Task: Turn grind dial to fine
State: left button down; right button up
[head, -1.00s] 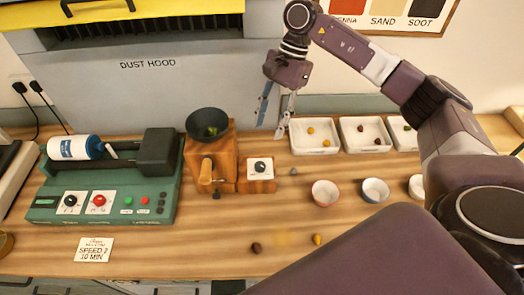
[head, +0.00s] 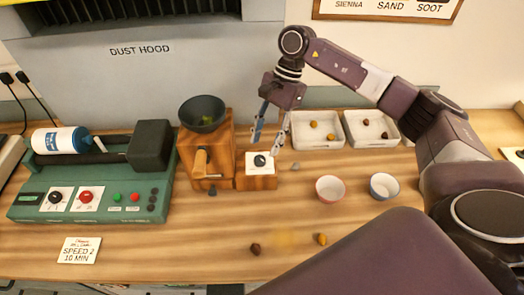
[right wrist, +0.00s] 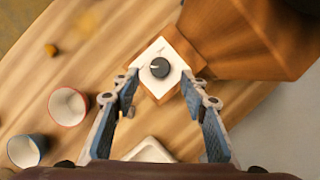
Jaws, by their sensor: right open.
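The grind dial (head: 260,161) is a dark round knob on a white plate, on a small wooden block beside the wooden grinder (head: 207,160). My right gripper (head: 264,149) is open and empty, above and just behind the dial block. In the right wrist view the dial (right wrist: 160,68) lies ahead, between the lines of the open fingers (right wrist: 157,88), and looks untouched. Marks on the plate are too small to read. My left gripper is not in view.
A green mill machine (head: 95,195) stands at the left. White trays (head: 318,144) with lumps stand behind at the right. A red bowl (head: 330,189) and a blue bowl (head: 384,186) stand right of the dial.

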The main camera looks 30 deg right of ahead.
aim_at(261, 157)
jog(key=shift+p+x, duration=0.65)
jog(key=shift+x, duration=1.6)
jog(key=shift+c, duration=0.4)
jog(key=shift+d+f, duration=0.1)
grip_shut()
